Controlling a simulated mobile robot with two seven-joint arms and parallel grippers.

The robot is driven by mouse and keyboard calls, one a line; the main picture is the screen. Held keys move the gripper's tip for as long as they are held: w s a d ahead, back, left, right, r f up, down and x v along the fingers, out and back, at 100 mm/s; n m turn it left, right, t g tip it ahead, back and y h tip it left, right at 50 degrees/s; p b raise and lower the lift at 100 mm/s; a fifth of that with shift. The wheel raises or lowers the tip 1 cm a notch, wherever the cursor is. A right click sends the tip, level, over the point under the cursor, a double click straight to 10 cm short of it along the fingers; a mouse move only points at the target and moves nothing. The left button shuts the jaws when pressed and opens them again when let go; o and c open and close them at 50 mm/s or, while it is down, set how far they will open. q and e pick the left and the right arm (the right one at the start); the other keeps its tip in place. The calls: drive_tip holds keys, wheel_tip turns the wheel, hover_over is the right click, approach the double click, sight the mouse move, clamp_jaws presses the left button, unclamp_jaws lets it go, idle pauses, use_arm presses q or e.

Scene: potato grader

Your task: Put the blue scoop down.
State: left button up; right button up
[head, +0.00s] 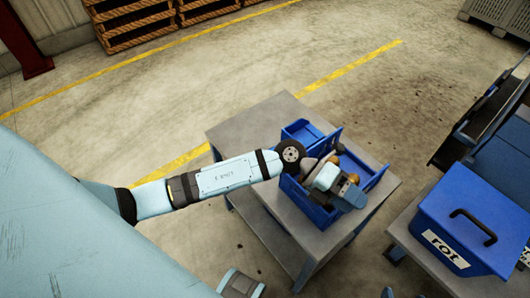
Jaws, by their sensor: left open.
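A blue open-topped bin (372,178) stands on a grey cart (240,128), with several brown, potato-like lumps (331,160) in it. My left arm reaches in from the left, and my left gripper (350,191) is over the bin, pointing down. It is open, though its fingertips are hard to make out. A smaller blue piece (301,131) shows at the bin's far left side; I cannot tell whether it is the blue scoop. No scoop handle shows clearly, and my wrist hides part of the bin.
A blue box labelled "rot" (478,222) with a black handle stands on a grey table (407,236) at the right. Dark-edged machinery (490,120) rises behind it. The cart's left corner looks bare. Wooden crates (135,20) stand far back.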

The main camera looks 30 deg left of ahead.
use_arm(q)
drive_tip(key=a+r+n+t, duration=0.2)
drive_tip(key=a+n+t, duration=0.1)
drive_tip(key=n+t, duration=0.6)
drive_tip(key=a+r+n+t, duration=0.2)
drive_tip(key=r+n+t, duration=0.1)
drive_tip(key=n+t, duration=0.55)
drive_tip(key=s+a+f+n+g+y, duration=0.2)
drive_tip(key=s+a+f+n+y, duration=0.3)
drive_tip(key=f+n, duration=0.2)
drive_tip(key=s+a+f+n+g+y, duration=0.3)
drive_tip(key=s+a+f+n+y, duration=0.2)
drive_tip(key=f+n, duration=0.3)
drive_tip(key=n+y, duration=0.1)
drive_tip(key=n, duration=0.2)
drive_tip(key=shift+s+a, duration=0.2)
drive_tip(key=shift+a, duration=0.2)
drive_tip(key=shift+g, duration=0.25)
wheel_tip(320, 180, up, 17)
drive_tip(key=s+a+p, duration=0.1)
drive_tip(key=a+p, duration=0.1)
drive_tip(key=p, duration=2.3)
drive_tip(key=shift+s+y, duration=0.15)
drive_tip(key=shift+y, duration=0.15)
use_arm(e)
wheel_tip(320, 180, up, 17)
drive_tip(key=s+d, duration=0.1)
drive_tip(key=d, duration=0.1)
drive_tip(key=shift+h, duration=0.3)
drive_tip(key=shift+s+r, duration=0.1)
